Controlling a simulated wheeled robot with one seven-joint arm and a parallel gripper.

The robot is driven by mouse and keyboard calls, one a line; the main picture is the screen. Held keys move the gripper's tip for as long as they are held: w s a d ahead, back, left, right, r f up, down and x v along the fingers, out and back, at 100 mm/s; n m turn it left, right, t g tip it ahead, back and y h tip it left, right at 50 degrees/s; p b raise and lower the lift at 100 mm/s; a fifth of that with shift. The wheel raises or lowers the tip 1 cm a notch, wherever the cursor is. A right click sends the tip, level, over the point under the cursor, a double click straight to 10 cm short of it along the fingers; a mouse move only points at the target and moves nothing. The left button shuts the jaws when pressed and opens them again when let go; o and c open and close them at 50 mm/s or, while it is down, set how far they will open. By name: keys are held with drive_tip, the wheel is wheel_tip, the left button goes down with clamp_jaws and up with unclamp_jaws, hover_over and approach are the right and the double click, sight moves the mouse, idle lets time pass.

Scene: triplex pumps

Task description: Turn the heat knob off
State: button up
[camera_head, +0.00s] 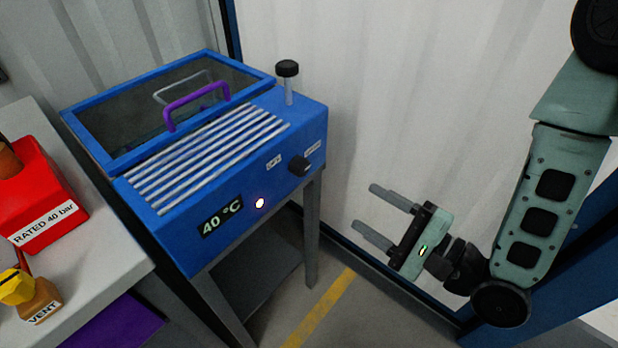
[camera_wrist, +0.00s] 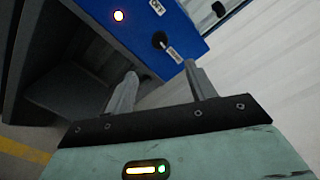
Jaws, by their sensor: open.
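The heat knob (camera_head: 299,166) is a black knob on the front face of the blue heating unit (camera_head: 180,245), near its right end, with a small white label on each side. It also shows in the wrist view (camera_wrist: 159,40), beyond my fingers, next to a label reading OFF (camera_wrist: 157,7). A lit indicator lamp (camera_head: 260,203) and a display reading 40 °C (camera_head: 220,216) are to its left. My gripper (camera_head: 370,208) is open and empty, to the right of and below the knob, apart from it. Its two fingers (camera_wrist: 160,85) point toward the unit. Which label the knob points at is unclear.
A purple handle (camera_head: 197,101) is on the unit's glazed lid, and a black-capped post (camera_head: 288,80) stands on top. A left bench (camera_head: 105,225) holds a red block (camera_head: 40,190) and a VENT piece (camera_head: 42,300). Space between gripper and knob looks clear.

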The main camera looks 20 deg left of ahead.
sight(305, 170)
drive_tip(key=b+x, duration=0.8)
drive_tip(key=x, duration=0.6)
drive_tip(key=shift+w+a+b, duration=0.1)
drive_tip(key=shift+a+b, duration=0.1)
drive_tip(key=shift+b, duration=0.2)
drive_tip(key=c, duration=1)
